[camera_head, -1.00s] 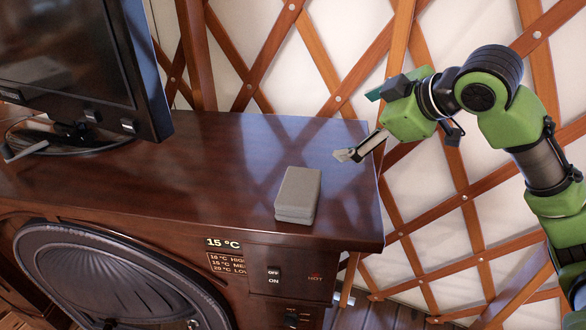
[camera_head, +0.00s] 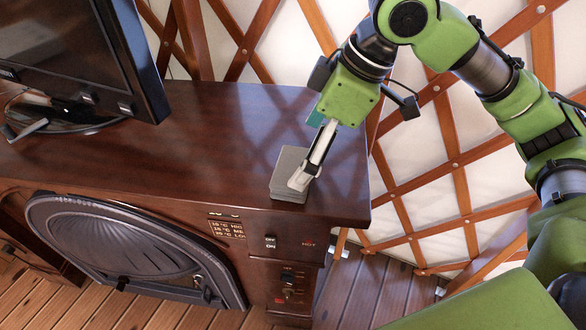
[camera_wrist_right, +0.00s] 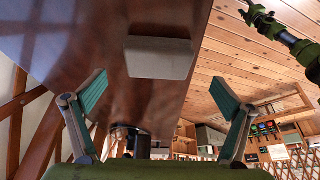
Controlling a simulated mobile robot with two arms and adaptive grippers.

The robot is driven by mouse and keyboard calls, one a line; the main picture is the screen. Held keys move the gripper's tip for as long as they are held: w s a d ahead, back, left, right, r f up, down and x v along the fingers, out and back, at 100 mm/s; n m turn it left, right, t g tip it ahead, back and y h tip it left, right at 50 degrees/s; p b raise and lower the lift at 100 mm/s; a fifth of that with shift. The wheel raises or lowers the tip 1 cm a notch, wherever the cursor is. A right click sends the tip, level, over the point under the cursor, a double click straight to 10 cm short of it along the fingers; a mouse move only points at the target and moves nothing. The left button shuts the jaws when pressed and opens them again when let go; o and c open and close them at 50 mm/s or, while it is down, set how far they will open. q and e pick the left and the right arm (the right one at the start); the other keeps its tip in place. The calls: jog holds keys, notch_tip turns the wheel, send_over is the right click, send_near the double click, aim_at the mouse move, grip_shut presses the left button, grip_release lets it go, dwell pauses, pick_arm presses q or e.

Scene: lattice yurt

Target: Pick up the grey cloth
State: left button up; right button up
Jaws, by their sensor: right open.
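The grey cloth (camera_head: 284,168) is a flat, folded block lying on the wooden cabinet top near its right front corner. My right gripper (camera_head: 302,180) comes in from above and hides part of the cloth in the head view. In the right wrist view the cloth (camera_wrist_right: 158,58) shows whole, ahead of the open fingers of my right gripper (camera_wrist_right: 158,94). The fingers are apart with nothing between them, and no contact with the cloth shows. I cannot make out my left gripper in either view.
The cabinet top (camera_head: 215,135) is bare around the cloth. A dark screen (camera_head: 70,55) stands on it at the left. A wooden lattice wall (camera_head: 445,140) rises behind and to the right. An arched dark grey panel (camera_head: 130,240) and switches (camera_head: 270,241) are on the cabinet front.

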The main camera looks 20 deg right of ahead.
aim_at(294, 165)
jog(key=shift+w+p+x, duration=0.2)
jog(key=shift+p+x, duration=0.2)
jog(key=shift+x, duration=2.7)
jog(key=shift+r, duration=0.1)
jog(key=c, duration=1.2)
